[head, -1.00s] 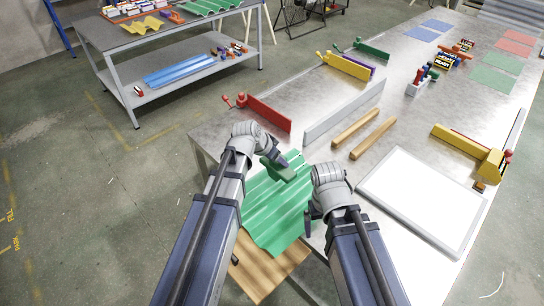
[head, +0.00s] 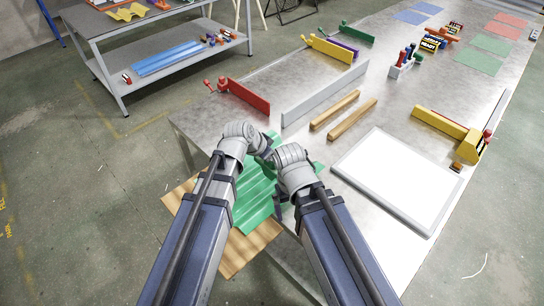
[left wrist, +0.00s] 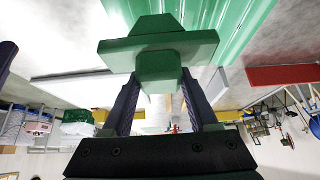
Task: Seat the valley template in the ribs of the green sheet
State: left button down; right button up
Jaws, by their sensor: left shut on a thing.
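The green sheet (head: 256,196) lies ribbed side up at the table's near left corner, partly hidden by my arms. It also fills the top of the left wrist view (left wrist: 245,20). My left gripper (left wrist: 160,88) is shut on the green valley template (left wrist: 158,48), a stepped block with a wide bar. The template is in front of the sheet in that view; I cannot tell whether they touch. In the head view my left wrist mostly hides the template. My right gripper (head: 278,204) points down at the sheet's right side; its fingers are not clear.
A wooden board (head: 240,256) is under the sheet. Two wooden bars (head: 352,118), a grey strip (head: 322,95), a red clamp (head: 248,97) and a white panel (head: 398,180) lie beyond and to the right. A yellow clamp (head: 440,122) is farther right.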

aim_at(268, 170)
pick_arm(q)
jog(key=shift+f+b, duration=4.15)
jog(key=shift+f, duration=0.15)
jog(key=shift+f, duration=0.15)
jog(key=shift+c, duration=0.4)
grip_release()
jog(key=p+v, duration=0.5)
jog(key=v, duration=0.1)
jog(key=shift+r, duration=0.3)
jog(key=shift+s+a+r+p, duration=0.4)
jog(key=shift+r+p, duration=0.1)
jog(key=shift+p, duration=0.15)
jog(key=shift+w+f, duration=0.1)
jog(key=shift+f, duration=0.05)
